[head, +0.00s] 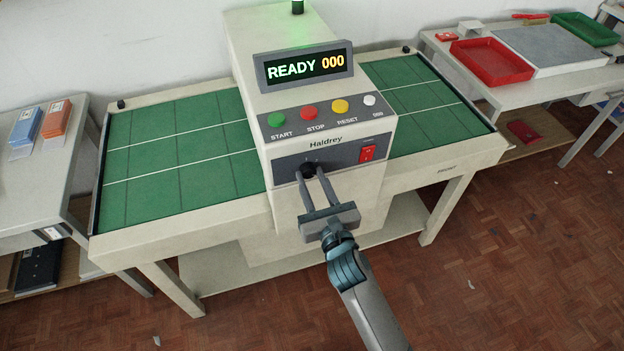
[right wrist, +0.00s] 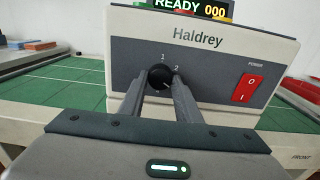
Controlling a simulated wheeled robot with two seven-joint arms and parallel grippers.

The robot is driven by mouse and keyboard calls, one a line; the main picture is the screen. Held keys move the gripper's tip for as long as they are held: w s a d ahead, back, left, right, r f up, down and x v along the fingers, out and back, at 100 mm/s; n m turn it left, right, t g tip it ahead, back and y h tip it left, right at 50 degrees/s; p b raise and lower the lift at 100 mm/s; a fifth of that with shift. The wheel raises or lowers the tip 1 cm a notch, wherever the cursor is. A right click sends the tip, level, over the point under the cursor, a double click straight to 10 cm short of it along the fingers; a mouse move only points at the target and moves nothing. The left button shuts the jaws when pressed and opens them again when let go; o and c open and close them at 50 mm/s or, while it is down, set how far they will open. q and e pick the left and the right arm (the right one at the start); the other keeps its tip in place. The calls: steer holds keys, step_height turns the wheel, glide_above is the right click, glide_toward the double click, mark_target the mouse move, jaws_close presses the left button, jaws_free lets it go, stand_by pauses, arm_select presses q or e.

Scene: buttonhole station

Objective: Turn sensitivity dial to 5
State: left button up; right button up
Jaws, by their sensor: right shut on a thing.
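The sensitivity dial (right wrist: 159,77) is a small black knob on the dark front panel of the Haldrey machine (head: 323,171). In the right wrist view the numbers 1 and 2 show above it; the rest of its scale is hidden by the fingers. My right gripper (head: 313,169) is shut on the dial, with one finger on each side; the fingers also show in the right wrist view (right wrist: 160,85). The pointer on the dial cannot be made out clearly. The display (head: 305,68) reads READY 000. My left gripper is not in view.
A red power switch (head: 367,153) sits right of the dial. Green START (head: 277,120), red STOP (head: 308,113) and yellow RESET (head: 340,106) buttons are above. The green table surface (head: 180,145) is clear. A red tray (head: 491,62) stands on the right table.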

steer(key=shift+m, duration=0.4)
steer(key=shift+m+p, duration=0.35)
steer(key=shift+m, duration=0.85)
steer(key=m, duration=0.3)
steer(key=shift+p, duration=0.3)
steer(key=m, duration=0.4)
steer(key=shift+a, duration=0.1)
steer(key=m+p, duration=0.1)
steer(key=m, duration=0.2)
steer(key=shift+m, duration=0.4)
steer(key=m, duration=0.5)
steer(key=shift+r+p, duration=0.1)
steer(key=shift+p, duration=0.25)
steer(key=shift+m+p, duration=0.35)
steer(key=shift+m, duration=2.15)
